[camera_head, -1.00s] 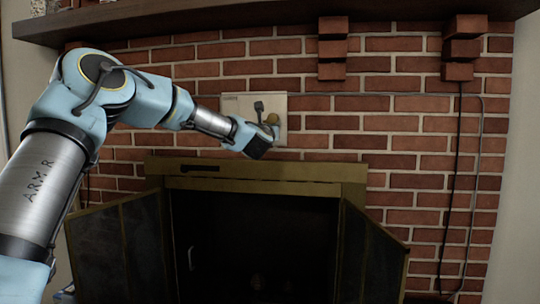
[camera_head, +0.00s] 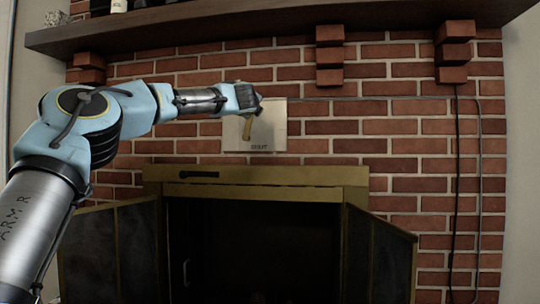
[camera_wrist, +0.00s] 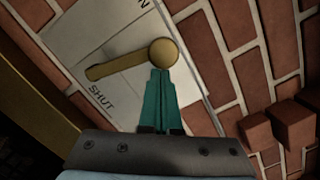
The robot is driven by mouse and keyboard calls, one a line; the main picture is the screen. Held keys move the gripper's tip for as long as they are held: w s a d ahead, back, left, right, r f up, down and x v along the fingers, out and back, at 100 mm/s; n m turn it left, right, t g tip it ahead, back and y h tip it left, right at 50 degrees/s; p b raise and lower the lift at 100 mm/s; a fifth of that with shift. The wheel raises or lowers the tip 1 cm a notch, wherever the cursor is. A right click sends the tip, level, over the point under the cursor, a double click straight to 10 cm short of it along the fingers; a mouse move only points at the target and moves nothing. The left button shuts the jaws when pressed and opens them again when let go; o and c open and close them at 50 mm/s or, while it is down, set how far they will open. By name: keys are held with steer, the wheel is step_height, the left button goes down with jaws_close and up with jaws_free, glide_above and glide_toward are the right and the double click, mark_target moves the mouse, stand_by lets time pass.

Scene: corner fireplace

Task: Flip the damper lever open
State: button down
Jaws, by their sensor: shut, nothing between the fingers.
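The brass damper lever (camera_head: 247,128) sits on a pale plate (camera_head: 271,128) on the brick wall above the firebox. It hangs roughly downward in the head view, its lower end left of the SHUT label. In the wrist view the lever (camera_wrist: 122,65) is a bar with a round knob at one end, and SHUT shows near its other end. A letter N shows at the top edge. My gripper (camera_wrist: 160,70) is shut and empty, its teal fingertips right at the knob; I cannot tell if they touch. In the head view my wrist covers the plate's top left.
A dark mantel shelf (camera_head: 190,36) runs above. Stepped brick corbels (camera_head: 329,55) jut out right of the plate, and more (camera_head: 453,52) stand farther right. Below is the brass firebox frame (camera_head: 300,176) with glass doors (camera_head: 378,255) swung open.

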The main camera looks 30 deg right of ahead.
steer(key=shift+w+a+r+n+b, duration=0.2)
steer(key=shift+w+a+n+b, duration=0.2)
steer(key=shift+n, duration=0.25)
steer(key=shift+w+a+r+n+b, duration=0.15)
steer(key=shift+w+a+n+b, duration=0.2)
steer(key=shift+n, duration=0.3)
